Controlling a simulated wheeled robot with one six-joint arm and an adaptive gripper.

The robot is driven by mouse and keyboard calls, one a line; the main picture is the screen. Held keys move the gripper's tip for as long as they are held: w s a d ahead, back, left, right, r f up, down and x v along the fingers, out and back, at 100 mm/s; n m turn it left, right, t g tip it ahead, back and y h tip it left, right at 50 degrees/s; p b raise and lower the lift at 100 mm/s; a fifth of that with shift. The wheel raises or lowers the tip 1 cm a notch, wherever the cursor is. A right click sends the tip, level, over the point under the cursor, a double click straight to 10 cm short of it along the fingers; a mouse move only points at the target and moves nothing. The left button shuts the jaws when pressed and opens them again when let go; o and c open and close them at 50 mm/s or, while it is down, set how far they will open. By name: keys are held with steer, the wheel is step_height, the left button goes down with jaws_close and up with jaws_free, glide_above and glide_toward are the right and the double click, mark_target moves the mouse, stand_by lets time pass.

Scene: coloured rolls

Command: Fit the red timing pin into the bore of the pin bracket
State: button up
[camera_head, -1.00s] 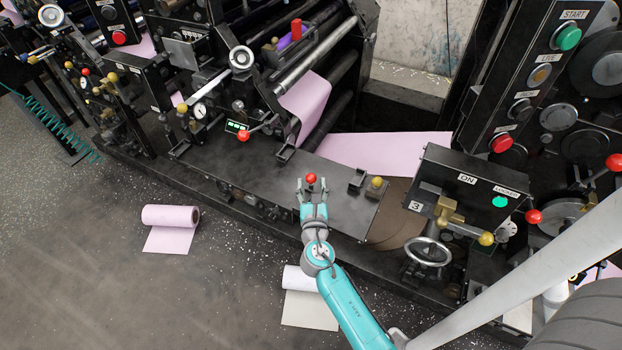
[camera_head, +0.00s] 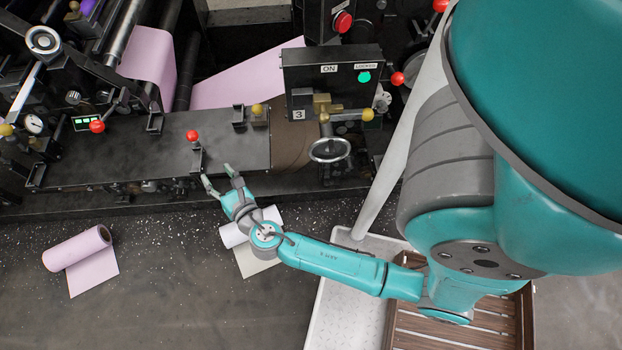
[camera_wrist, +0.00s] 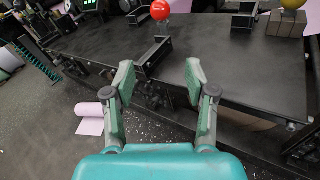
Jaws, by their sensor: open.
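The red timing pin, seen as a red ball knob (camera_head: 192,135), stands above the front part of the dark machine deck. A small dark bracket (camera_head: 198,158), apparently the pin bracket, is directly below the knob. The wrist view shows the red knob (camera_wrist: 160,9) at the top edge and the bracket (camera_wrist: 155,52) beneath it. The pin's shaft and the bore are not clear, so I cannot tell how deep the pin sits. My gripper (camera_head: 217,176) is open and empty, apart from the pin, at the deck's front edge. Its two spread fingers (camera_wrist: 159,65) point toward the bracket.
A yellow knob on a block (camera_head: 257,110) and another dark bracket (camera_head: 239,115) stand to the right on the deck. A control box (camera_head: 331,80) with a handwheel (camera_head: 330,150) is further right. A pink roll (camera_head: 78,248) lies on the floor at left.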

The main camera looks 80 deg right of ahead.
steer(key=s+a+f+m+y, duration=0.1)
steer(key=s+a+m+y, duration=0.4)
steer(key=s, duration=0.4)
steer(key=s+a+f+m+y, duration=0.1)
steer(key=s+a+m+y, duration=0.2)
steer(key=s+a+m, duration=0.5)
steer(key=s+a+r+m+t+y, duration=0.1)
steer(key=s+r+m+y, duration=0.1)
steer(key=s+r+m, duration=1)
steer(key=shift+s+a+m, duration=0.3)
steer(key=shift+s+m, duration=0.2)
steer(key=shift+m, duration=0.3)
steer(key=shift+o, duration=0.6)
steer(key=shift+f, duration=0.1)
